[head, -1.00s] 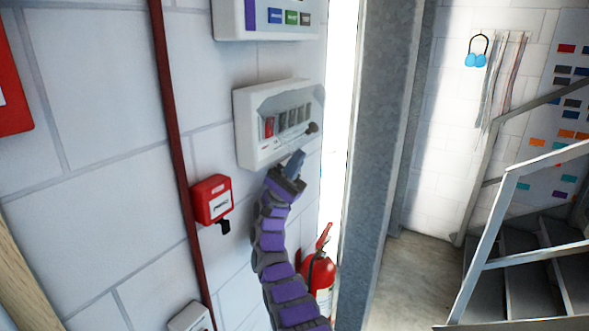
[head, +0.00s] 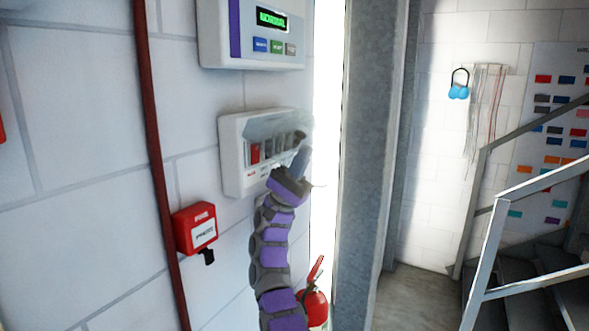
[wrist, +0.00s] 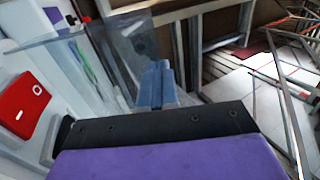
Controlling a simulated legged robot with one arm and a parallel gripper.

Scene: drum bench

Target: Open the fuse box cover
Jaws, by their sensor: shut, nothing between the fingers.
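The fuse box (head: 231,160) is a white case on the brick wall, with a red switch and several dark switches in its recess. Its clear cover (head: 285,124) stands out from the front at an angle, reaching past the case's right edge. In the wrist view the see-through cover (wrist: 130,48) spreads ahead of and left of the fingers. My gripper (head: 304,155) is shut and empty at the box's lower right, close to the cover's dark knob. Its blue-grey fingertips (wrist: 157,82) overlap the clear panel in the wrist view; contact cannot be told.
A panel with a green display (head: 270,18) hangs above the box. A red call point (head: 196,228) and a dark red pipe (head: 150,110) are to the left. A red extinguisher (head: 313,308) is below. A grey post (head: 362,150) and stairs stand to the right.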

